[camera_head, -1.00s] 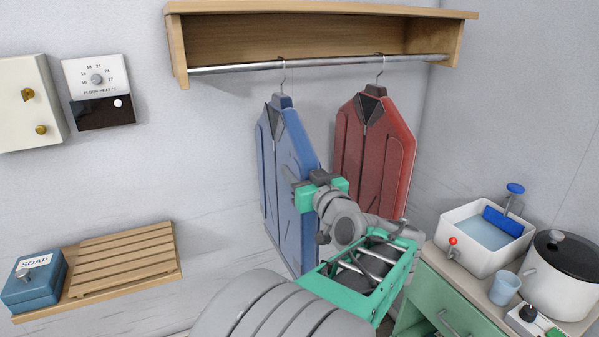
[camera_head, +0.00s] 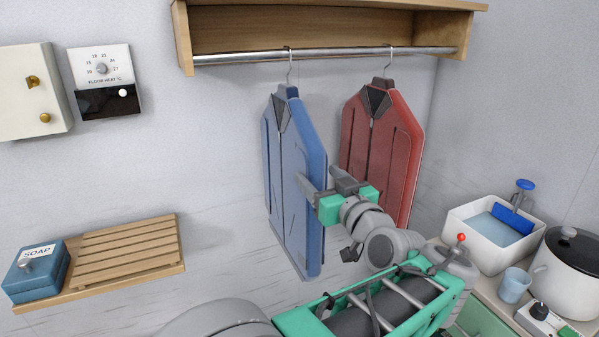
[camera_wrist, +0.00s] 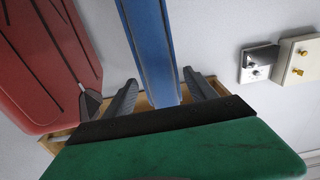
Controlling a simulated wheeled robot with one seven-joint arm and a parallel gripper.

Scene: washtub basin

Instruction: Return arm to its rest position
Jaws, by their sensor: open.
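My gripper (camera_head: 322,180) is open and empty, with its dark fingers apart and its green body behind them. In the head view it is in front of the right edge of the blue jacket (camera_head: 293,190), left of the lower red jacket (camera_head: 380,140). In the wrist view, the blue jacket's narrow edge (camera_wrist: 150,45) shows between the two fingers (camera_wrist: 158,95); I cannot tell whether they touch it. The red jacket (camera_wrist: 45,65) is at the left there. Both jackets hang from hooks on the metal rail (camera_head: 335,54).
A wooden shelf (camera_head: 330,8) tops the rail. At right are a white basin (camera_head: 480,245) with a blue item, a cup (camera_head: 514,285) and a lidded pot (camera_head: 568,275). At left are a slatted wooden rack (camera_head: 125,252), a soap box (camera_head: 36,273) and wall panels (camera_head: 104,80).

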